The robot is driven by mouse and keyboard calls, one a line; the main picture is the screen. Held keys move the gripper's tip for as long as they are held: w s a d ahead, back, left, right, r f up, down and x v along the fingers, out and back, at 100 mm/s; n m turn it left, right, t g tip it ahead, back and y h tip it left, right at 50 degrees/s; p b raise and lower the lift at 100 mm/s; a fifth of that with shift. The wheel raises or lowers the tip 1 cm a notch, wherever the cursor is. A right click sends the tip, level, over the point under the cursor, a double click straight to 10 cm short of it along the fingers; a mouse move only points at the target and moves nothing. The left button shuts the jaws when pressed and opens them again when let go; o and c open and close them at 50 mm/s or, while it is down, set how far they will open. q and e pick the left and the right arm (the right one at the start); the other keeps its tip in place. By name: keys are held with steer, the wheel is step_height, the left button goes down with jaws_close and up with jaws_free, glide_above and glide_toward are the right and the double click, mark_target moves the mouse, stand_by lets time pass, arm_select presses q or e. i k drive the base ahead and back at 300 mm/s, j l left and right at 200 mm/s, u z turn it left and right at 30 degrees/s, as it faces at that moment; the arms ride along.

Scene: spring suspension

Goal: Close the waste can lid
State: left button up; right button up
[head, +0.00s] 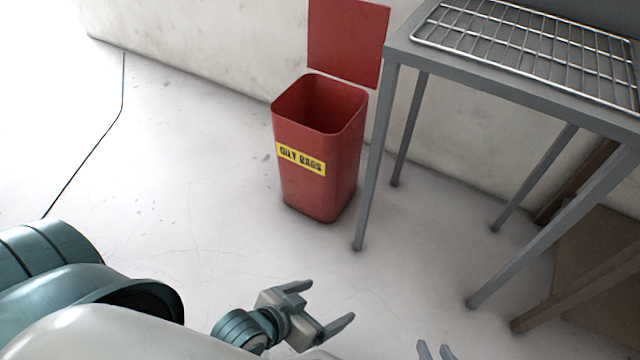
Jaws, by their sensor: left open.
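The red waste can (330,185) stands upright on the floor near the wall, with a yellow "OILY RAGS" label on its front. Its mouth is open and the inside looks empty as far as I can see. The red lid (347,42) stands up behind the can's back rim, near the wall; the top of it is cut off by the frame. My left gripper (319,307) is open and empty, low in the view, in front of the can and apart from it. My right gripper (434,350) shows only its fingertips at the bottom edge.
A grey metal table (510,85) with a wire rack (530,55) on top stands close to the can's right side, its near leg beside the can. Brown boards (600,265) stand under it at the right. The floor left of the can is clear.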

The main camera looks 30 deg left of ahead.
mark_target(346, 40)
steer(key=i+j+z, duration=0.15)
steer(key=j, duration=0.15)
steer(key=i+j+z, duration=0.15)
steer(key=j, duration=0.15)
steer(key=i+j+z, duration=0.15)
steer(key=j, duration=0.2)
steer(key=i+j+z, duration=0.15)
steer(key=j, duration=0.2)
steer(key=k, duration=0.05)
